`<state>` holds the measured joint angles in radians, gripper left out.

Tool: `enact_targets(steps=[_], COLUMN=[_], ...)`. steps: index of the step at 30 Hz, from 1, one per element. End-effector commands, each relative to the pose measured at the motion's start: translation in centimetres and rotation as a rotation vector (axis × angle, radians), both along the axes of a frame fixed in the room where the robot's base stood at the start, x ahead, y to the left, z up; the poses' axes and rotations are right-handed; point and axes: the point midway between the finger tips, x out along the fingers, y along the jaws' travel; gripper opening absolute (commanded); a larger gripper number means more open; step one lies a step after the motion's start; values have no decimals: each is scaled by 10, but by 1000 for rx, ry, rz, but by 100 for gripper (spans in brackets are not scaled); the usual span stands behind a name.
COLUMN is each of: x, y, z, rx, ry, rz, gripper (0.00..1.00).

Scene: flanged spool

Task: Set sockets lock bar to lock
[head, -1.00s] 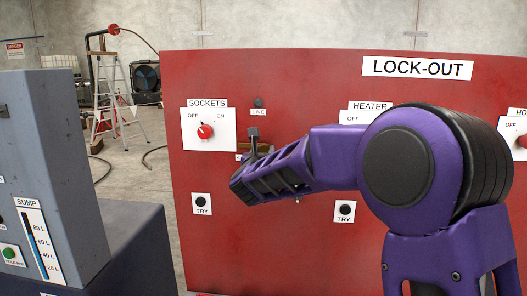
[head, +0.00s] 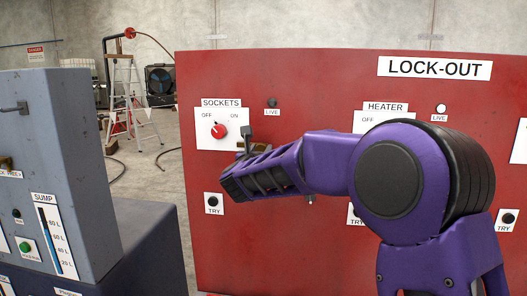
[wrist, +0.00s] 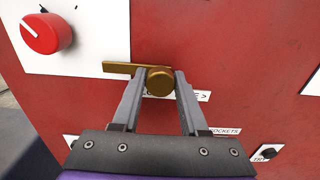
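The red panel carries the SOCKETS switch, a red knob (head: 219,131) on a white plate; its pointer aims up-left, toward OFF. It also shows at the upper left of the wrist view (wrist: 46,34). Just below and right of that plate is the brass lock bar, a flat strip (wrist: 123,69) reaching left from a round brass knob (wrist: 160,83). My gripper (wrist: 160,76) has one finger on each side of the round knob, and appears closed on it. A label under the knob is partly covered; "E >" shows at its right. In the head view my arm hides much of the bar.
A dark TRY button (head: 213,203) sits below the SOCKETS switch. The HEATER plate (head: 386,119) is to the right, partly behind my arm. A grey cabinet (head: 50,160) stands at left, with a gap before the panel. A stepladder (head: 124,95) stands far back.

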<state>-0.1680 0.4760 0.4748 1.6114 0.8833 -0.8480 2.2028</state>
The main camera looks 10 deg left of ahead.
Motion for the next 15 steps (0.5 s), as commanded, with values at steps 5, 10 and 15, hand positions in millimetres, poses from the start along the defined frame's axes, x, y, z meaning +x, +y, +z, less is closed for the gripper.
enact_targets(steps=[5,10,15], x=[-1,-1,-4], y=[4,3,2], z=[2,2,1], rx=[1,1,1], ry=[-3,-1,-1], rz=[8,6,5], gripper=[70,70,70])
